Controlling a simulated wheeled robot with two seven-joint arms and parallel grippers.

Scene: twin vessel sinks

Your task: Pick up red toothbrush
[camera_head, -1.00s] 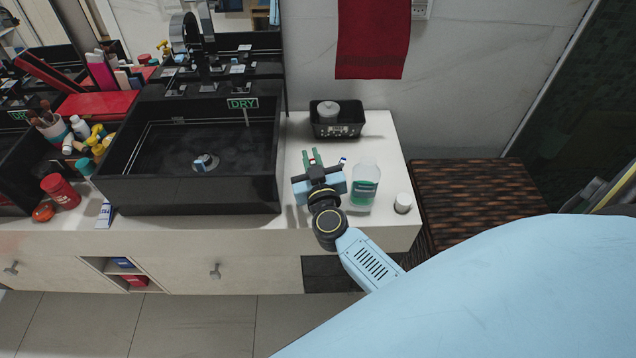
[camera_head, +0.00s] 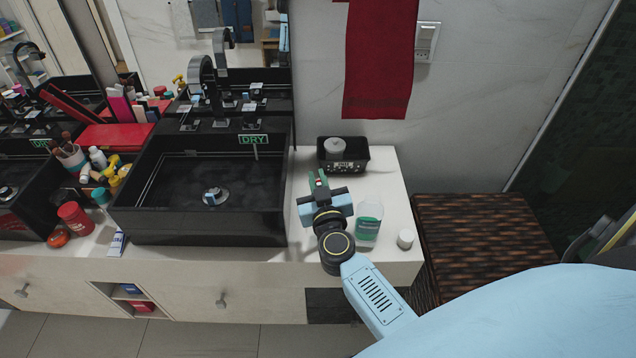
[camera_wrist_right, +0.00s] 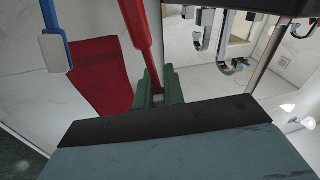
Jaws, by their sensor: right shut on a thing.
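The red toothbrush (camera_wrist_right: 137,28) shows in the right wrist view as a long red shaft rising from between the green fingers. My right gripper (camera_wrist_right: 158,90) is shut on it near its lower end. In the head view my right gripper (camera_head: 318,179) is over the white counter, right of the black sink, with its fingers close together; the toothbrush is too small to make out there. A blue brush with a pale head (camera_wrist_right: 55,50) stands to its left in the wrist view, apart from it. My left gripper is not in view.
A clear bottle with green liquid (camera_head: 368,222) and a small white jar (camera_head: 405,239) stand right of my right gripper. A black basket (camera_head: 343,155) is behind it. The black sink (camera_head: 200,225) is to its left. A red towel (camera_head: 380,60) hangs on the wall.

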